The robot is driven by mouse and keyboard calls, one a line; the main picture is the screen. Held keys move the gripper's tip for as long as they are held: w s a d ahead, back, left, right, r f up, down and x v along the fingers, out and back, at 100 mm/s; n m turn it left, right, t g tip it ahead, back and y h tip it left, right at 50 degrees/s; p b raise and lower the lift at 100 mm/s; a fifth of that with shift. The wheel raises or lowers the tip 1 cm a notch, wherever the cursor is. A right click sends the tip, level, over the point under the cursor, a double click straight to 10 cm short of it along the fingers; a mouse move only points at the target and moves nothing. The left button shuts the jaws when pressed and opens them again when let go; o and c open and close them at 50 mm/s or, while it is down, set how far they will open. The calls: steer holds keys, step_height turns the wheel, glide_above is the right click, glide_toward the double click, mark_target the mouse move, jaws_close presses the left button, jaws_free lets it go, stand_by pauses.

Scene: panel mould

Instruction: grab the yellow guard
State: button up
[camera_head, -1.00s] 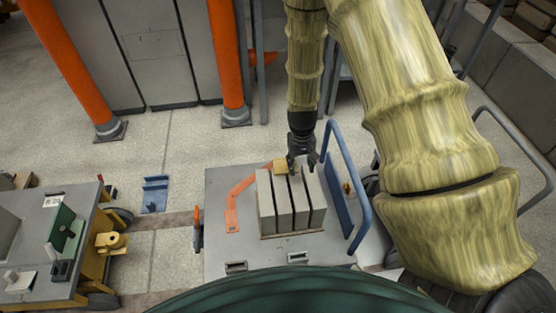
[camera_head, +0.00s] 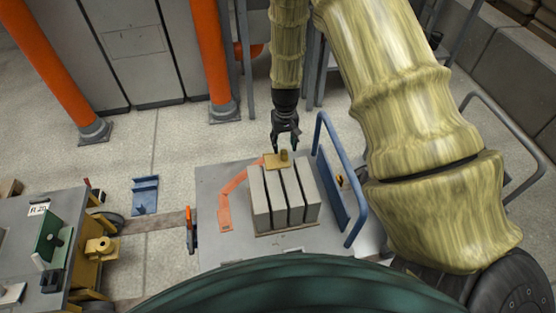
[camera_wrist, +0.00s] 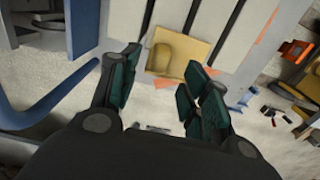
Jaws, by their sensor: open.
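The yellow guard (camera_head: 275,161) is a small flat plate with a raised knob. It lies at the far top edge of the grey panels (camera_head: 284,199) on the cart. In the wrist view the guard (camera_wrist: 188,51) sits just past my fingertips, roughly between them, with its raised part on its left half. My gripper (camera_head: 285,146) points down just above and slightly to the right of the guard, open and empty. In the wrist view my gripper (camera_wrist: 165,78) shows both fingers spread with a gap between them. I cannot tell the exact height between fingertips and guard.
The cart top (camera_head: 209,184) carries an orange bracket (camera_head: 228,200) left of the panels. A blue rail (camera_head: 342,180) stands close on the right. Another cart (camera_head: 73,262) with a green part is at the left, and a blue bracket (camera_head: 145,195) lies on the floor.

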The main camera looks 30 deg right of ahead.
mark_target(284, 151)
steer(key=shift+s+f, duration=0.2)
steer(key=shift+f, duration=2.3)
jaws_close()
